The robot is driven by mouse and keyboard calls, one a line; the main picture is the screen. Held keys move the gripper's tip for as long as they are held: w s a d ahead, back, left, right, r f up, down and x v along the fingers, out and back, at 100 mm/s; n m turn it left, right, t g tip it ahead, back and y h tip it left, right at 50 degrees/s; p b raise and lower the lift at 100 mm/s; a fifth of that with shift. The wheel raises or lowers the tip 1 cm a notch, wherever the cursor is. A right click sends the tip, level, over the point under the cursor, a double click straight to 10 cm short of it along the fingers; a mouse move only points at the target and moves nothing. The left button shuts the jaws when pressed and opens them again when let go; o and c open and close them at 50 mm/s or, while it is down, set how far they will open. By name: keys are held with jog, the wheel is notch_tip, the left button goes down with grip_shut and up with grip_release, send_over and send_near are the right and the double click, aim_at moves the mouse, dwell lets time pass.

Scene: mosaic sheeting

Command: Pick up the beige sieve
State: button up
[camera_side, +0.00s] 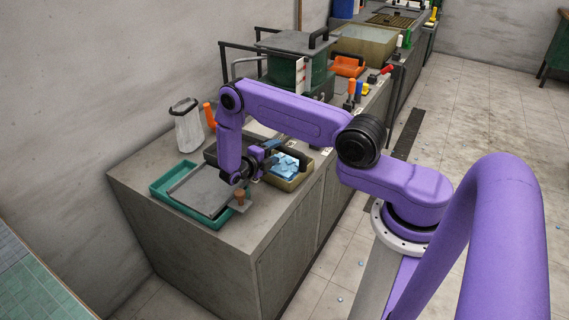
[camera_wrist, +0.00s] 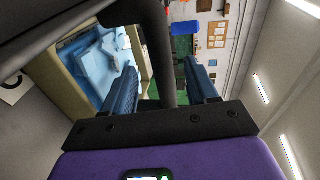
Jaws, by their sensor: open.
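The beige sieve (camera_side: 296,183) appears to be the shallow beige box holding light blue pieces on the near end of the bench in the side view. Its beige wall also shows at the upper left of the wrist view (camera_wrist: 68,88), with the blue pieces inside. My gripper (camera_side: 277,150) is open, close beside and above the box. In the wrist view a dark bar passes between the two blue fingers (camera_wrist: 164,70). It looks like a handle, but I cannot tell whether it belongs to the box or whether a finger touches it.
A teal tray (camera_side: 163,189) with a grey plate (camera_side: 203,190) lies at the bench's near end, below my wrist. A whitish bag-like container (camera_side: 188,130) stands by the wall. A green box with a grey lid (camera_side: 287,73) and a larger beige bin (camera_side: 368,47) stand farther back.

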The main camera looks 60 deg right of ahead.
aim_at(280, 149)
jog(key=shift+s+x, duration=0.1)
jog(key=shift+x, duration=1)
jog(key=shift+s+x, duration=0.15)
jog(key=shift+x, duration=0.95)
grip_shut()
jog(key=shift+r, duration=0.2)
